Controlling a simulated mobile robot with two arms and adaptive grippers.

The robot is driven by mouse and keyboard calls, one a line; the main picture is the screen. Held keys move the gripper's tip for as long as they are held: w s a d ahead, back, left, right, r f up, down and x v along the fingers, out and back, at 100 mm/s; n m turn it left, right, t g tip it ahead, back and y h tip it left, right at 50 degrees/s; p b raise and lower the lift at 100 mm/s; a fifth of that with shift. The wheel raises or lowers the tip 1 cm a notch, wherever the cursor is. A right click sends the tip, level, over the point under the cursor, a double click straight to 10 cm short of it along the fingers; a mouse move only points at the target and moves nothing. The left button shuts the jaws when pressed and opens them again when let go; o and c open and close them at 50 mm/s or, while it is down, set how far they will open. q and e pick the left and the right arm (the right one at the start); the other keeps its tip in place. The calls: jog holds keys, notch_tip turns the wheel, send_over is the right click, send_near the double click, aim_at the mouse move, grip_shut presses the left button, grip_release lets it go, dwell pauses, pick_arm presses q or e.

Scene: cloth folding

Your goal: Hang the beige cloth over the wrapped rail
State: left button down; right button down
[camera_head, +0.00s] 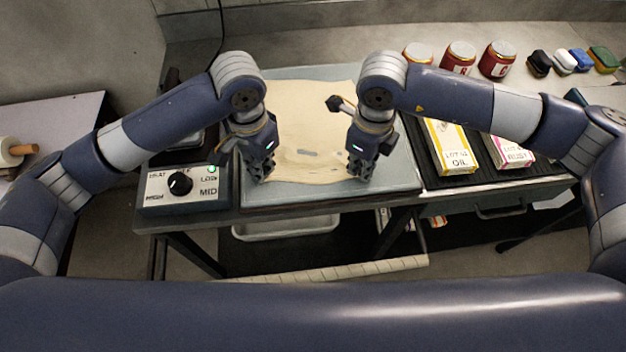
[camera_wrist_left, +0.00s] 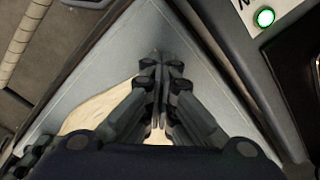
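The beige cloth (camera_head: 312,120) lies spread on a pale grey board (camera_head: 398,150), with small creases near its front edge. My left gripper (camera_head: 264,178) points down at the cloth's front left corner. In the left wrist view its fingers (camera_wrist_left: 160,62) are together at the tips, and part of the cloth (camera_wrist_left: 97,108) shows beside them; whether cloth is pinched is unclear. My right gripper (camera_head: 361,174) is at the front right corner; its finger gap is hidden. The pale wrapped rail (camera_head: 340,271) runs low in front of the table and also shows in the left wrist view (camera_wrist_left: 22,40).
A control box with a black knob (camera_head: 180,184) stands left of the board. Red-labelled jars (camera_head: 459,58) and several small coloured blocks (camera_head: 580,60) are behind. A white tray (camera_head: 285,226) sits under the table.

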dwell(0.7)
